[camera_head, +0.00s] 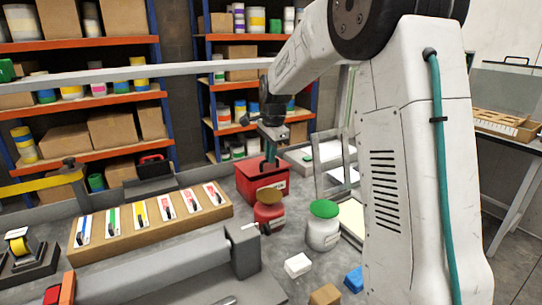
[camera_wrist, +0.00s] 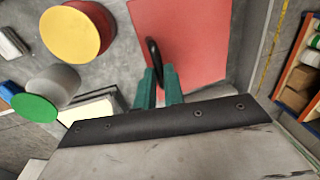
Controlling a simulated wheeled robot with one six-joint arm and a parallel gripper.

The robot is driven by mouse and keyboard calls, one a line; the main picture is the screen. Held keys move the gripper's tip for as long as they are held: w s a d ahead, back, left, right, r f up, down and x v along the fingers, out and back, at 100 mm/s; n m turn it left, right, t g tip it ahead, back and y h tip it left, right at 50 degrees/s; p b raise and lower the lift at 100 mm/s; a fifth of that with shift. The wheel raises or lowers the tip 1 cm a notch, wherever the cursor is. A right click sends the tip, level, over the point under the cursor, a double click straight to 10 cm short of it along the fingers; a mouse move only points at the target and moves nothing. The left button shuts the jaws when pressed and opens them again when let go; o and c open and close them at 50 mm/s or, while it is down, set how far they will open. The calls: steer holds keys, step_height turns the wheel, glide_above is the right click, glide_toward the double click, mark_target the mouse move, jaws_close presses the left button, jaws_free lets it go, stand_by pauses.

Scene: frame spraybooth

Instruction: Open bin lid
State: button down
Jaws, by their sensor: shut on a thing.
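The red bin (camera_head: 262,186) stands on the grey table in the middle of the head view, with a pale label on its front. In the wrist view its flat red lid (camera_wrist: 195,40) fills the upper middle, with a thin dark looped handle (camera_wrist: 153,52) near its left side. My gripper (camera_head: 270,158) points down at the bin's top. In the wrist view the green fingers of my gripper (camera_wrist: 159,82) are shut on the handle, one on each side. Whether the lid is raised at all I cannot tell; my gripper partly hides the bin's top.
A wooden board with several colored strips (camera_head: 150,226) lies to the left. Shelves (camera_head: 85,95) stand behind.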

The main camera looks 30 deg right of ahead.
mark_target(265, 166)
steer(key=shift+w+r, duration=0.45)
steer(key=shift+r, duration=0.3)
steer(key=w+r, duration=0.4)
steer(key=w, duration=0.1)
steer(key=shift+w, duration=0.4)
